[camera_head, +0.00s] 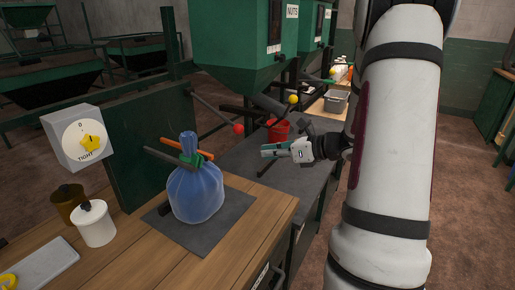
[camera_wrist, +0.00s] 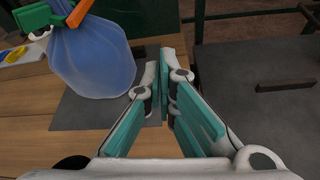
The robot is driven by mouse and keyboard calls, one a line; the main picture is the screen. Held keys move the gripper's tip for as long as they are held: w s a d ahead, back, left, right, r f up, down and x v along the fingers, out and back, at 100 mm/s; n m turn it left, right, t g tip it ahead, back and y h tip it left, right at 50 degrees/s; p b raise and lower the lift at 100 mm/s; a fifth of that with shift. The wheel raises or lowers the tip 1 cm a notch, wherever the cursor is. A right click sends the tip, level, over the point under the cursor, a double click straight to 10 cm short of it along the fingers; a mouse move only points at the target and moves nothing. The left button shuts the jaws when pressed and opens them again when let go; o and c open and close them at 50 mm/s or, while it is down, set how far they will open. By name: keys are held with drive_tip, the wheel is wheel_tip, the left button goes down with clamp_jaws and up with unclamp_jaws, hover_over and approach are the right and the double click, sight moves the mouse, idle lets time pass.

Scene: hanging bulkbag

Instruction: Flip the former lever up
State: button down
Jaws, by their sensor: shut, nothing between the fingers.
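I cannot tell for certain which part is the former lever. A lever with a red ball knob (camera_head: 238,129) slopes down to the right from the green panel, beyond the bag. An orange bar (camera_head: 188,149) and a green clip (camera_head: 192,158) sit at the neck of the blue bag (camera_head: 196,194); the bag also shows in the wrist view (camera_wrist: 92,58). My gripper (camera_head: 264,150) is shut and empty, above the grey bench right of the bag. Its teal fingers (camera_wrist: 167,62) meet in the wrist view, just right of the bag and apart from it.
A dial box (camera_head: 79,139) stands at left, above a white pot (camera_head: 95,224) and a brown pot (camera_head: 67,203). Green hoppers with yellow-knobbed levers (camera_head: 292,99) stand behind. A red bucket (camera_head: 278,131) is beyond my gripper. A dark bar (camera_wrist: 286,86) is on the grey bench.

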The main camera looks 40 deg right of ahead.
drive_tip(key=b+x, duration=0.1)
drive_tip(key=x, duration=0.9)
drive_tip(key=r, duration=0.4)
drive_tip(key=shift+s+d+r+p, duration=0.1)
drive_tip(key=shift+s+d+p, duration=0.1)
drive_tip(key=shift+d+p, duration=0.2)
